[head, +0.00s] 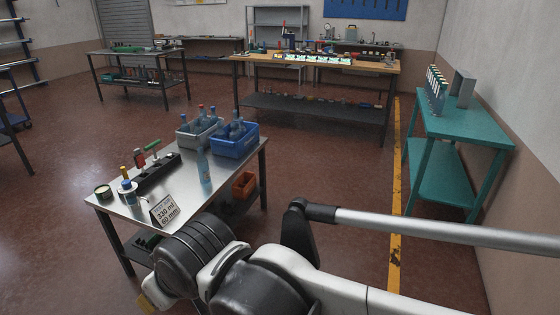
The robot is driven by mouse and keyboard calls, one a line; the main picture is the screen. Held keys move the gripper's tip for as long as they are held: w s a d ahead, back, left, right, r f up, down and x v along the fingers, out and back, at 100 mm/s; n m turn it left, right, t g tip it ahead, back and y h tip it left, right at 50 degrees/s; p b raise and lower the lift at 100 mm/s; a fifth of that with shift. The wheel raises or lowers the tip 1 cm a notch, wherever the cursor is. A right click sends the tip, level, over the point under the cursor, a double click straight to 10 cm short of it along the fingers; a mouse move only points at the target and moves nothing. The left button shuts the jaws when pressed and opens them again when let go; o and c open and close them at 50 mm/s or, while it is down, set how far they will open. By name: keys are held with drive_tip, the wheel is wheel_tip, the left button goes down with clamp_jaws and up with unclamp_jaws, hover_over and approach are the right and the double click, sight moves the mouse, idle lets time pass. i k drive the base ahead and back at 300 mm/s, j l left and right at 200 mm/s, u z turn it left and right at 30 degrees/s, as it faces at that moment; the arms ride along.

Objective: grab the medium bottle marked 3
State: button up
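A clear bluish bottle (204,172) stands upright on the metal table (135,212), in front of two crates. More bottles with red or blue tops stand in the grey crate (188,139) and the blue crate (238,146). No number 3 can be read on any bottle, so I cannot tell which is the medium one. My arm fills the lower foreground, apart from the bottles. A small yellowish piece shows at its lower left end; the gripper's fingers cannot be made out.
A sign (164,211) reading 330 ml, 60 mm stands at the table's front edge. A dark rack (157,174), a round tin (103,192) and small tools occupy its left side. A teal bench (470,127) stands right; open floor lies between.

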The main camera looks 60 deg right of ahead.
sight(202, 163)
drive_tip(key=z, duration=1.1)
drive_tip(key=i+u, duration=0.2)
drive_tip(key=i, duration=0.35)
drive_tip(key=i+u, duration=0.15)
drive_tip(key=i, duration=0.35)
drive_tip(key=i+u, duration=0.2)
drive_tip(key=i, duration=0.35)
drive_tip(key=i+l+u, duration=0.2)
drive_tip(key=i, duration=0.35)
